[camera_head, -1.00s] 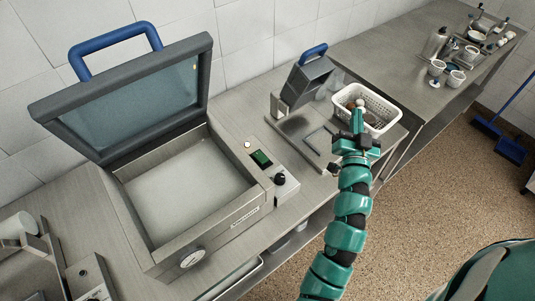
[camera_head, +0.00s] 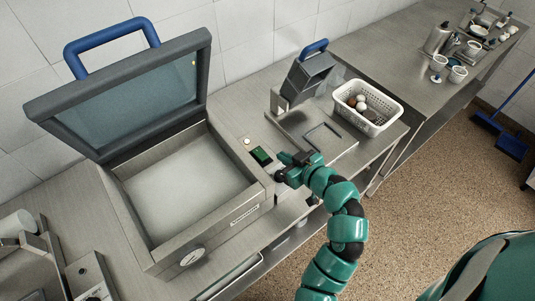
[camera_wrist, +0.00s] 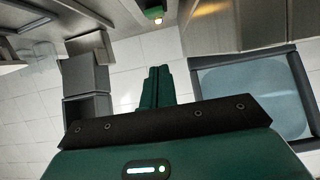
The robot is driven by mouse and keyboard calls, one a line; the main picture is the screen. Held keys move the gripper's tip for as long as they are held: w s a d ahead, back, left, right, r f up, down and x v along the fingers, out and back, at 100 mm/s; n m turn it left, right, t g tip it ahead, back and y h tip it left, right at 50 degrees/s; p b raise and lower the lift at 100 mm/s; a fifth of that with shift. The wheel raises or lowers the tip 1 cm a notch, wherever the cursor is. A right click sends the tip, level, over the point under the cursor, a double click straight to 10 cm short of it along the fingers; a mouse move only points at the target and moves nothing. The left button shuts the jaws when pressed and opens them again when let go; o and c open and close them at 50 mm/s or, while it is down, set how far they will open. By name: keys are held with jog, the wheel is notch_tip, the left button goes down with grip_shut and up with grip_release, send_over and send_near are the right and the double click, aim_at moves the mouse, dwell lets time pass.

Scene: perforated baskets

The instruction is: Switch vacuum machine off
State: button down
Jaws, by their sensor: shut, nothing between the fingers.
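The vacuum machine (camera_head: 207,247) stands at the left in the head view, its blue-handled lid (camera_head: 130,95) raised and its chamber empty. In the wrist view my closed fingers (camera_wrist: 157,85) show in the middle, with the lid (camera_wrist: 255,95) at right.
A grey device with a blue handle (camera_head: 310,75) stands on the counter behind my arm. A white perforated basket (camera_head: 378,125) with several round items sits right of it. Cups and containers (camera_head: 440,40) stand on the far counter. Tiled wall lies behind.

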aim_at(267, 158)
dwell(0.3)
jog(key=b+x, duration=0.5)
jog(key=x, duration=0.4)
jog(key=shift+w+a+b, duration=0.15)
jog(key=shift+w+b, duration=0.15)
jog(key=shift+w, duration=0.05)
notch_tip(267, 158, down, 3)
jog(key=shift+s+r+p, duration=0.1)
jog(key=shift+p, duration=0.6)
jog(key=shift+s+f, duration=0.1)
jog(key=shift+f, duration=0.65)
